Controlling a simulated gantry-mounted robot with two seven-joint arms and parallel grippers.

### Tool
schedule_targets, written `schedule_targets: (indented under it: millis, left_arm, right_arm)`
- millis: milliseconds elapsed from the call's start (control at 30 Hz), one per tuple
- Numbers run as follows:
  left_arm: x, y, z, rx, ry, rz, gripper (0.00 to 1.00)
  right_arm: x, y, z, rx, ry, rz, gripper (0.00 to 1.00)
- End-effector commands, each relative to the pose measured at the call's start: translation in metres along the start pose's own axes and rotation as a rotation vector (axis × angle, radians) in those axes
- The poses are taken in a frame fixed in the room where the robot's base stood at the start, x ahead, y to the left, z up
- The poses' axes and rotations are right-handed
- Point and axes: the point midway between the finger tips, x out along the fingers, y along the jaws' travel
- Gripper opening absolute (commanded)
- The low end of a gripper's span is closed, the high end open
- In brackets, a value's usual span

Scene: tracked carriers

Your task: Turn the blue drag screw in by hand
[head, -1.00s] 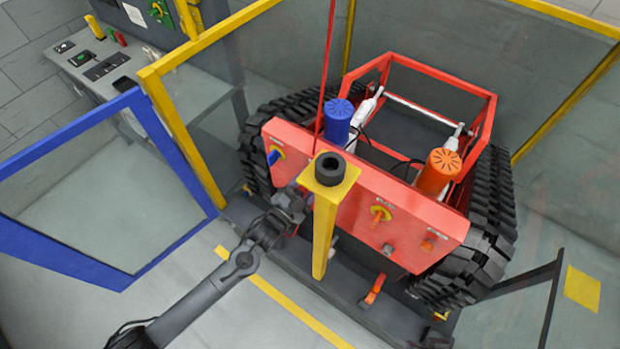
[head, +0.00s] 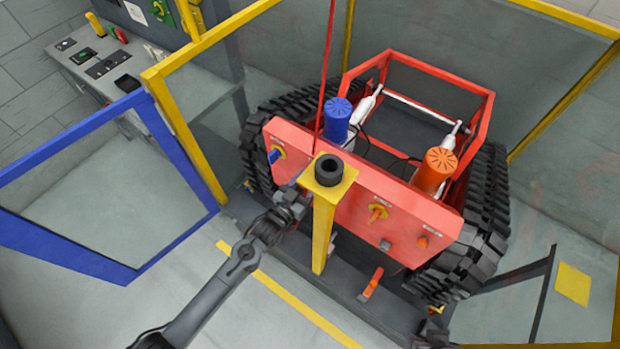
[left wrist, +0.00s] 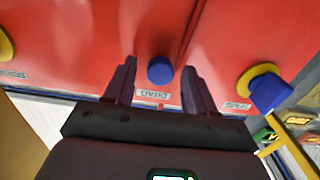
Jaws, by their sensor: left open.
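The blue drag screw (left wrist: 160,70) is a round blue head on the red panel (left wrist: 90,40), above an upside-down label (left wrist: 152,94) that reads DRAG. My left gripper (left wrist: 159,76) is open, with one finger on each side of the screw head. I cannot tell whether either finger touches it. In the head view my left arm reaches the red carrier's front panel (head: 350,205), and its wrist (head: 290,205) is just left of the yellow post. The fingertips and drag screw cannot be made out there.
A yellow post with a black ring (head: 329,170) stands close to my left wrist. A blue handle on a yellow disc (left wrist: 268,90) sits right of the screw in the wrist view. Blue (head: 337,120) and orange (head: 436,170) cylinders stand behind the panel. Tracks flank the carrier.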

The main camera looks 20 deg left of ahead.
Motion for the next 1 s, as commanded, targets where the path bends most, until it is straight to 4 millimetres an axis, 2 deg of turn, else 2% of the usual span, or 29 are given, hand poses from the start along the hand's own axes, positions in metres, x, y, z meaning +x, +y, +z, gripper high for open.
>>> schedule_targets:
  millis: [33,333,467,567,800,1000]
  left_arm:
    - [0.0,0.0001,0.0001,0.0,0.0,0.0,0.54]
    - [0.0,0.0001,0.0,0.001,0.0,0.0,0.09]
    - [0.0001,0.0001,-0.0003,0.03,0.0,0.0,0.09]
    - [0.0001,0.0003,-0.0008,0.128,0.0,0.003,0.09]
    - [0.0001,-0.0001,-0.0014,0.554,0.0,0.002,0.09]
    - [0.0,0.0,-0.0006,0.801,0.0,0.001,0.09]
  right_arm:
    - [0.0002,-0.0003,0.0,0.001,0.0,-0.001,0.43]
    - [0.0002,-0.0006,0.0,0.002,0.0,-0.002,0.43]
    - [-0.0004,-0.0005,-0.0002,0.002,0.0,-0.001,0.43]
    - [-0.0019,0.0,-0.0006,0.0,0.0,0.0,0.43]
    - [-0.0071,0.0019,-0.0018,-0.007,-0.001,0.005,0.43]
    - [-0.0097,0.0021,-0.0026,-0.007,-0.001,0.006,0.43]
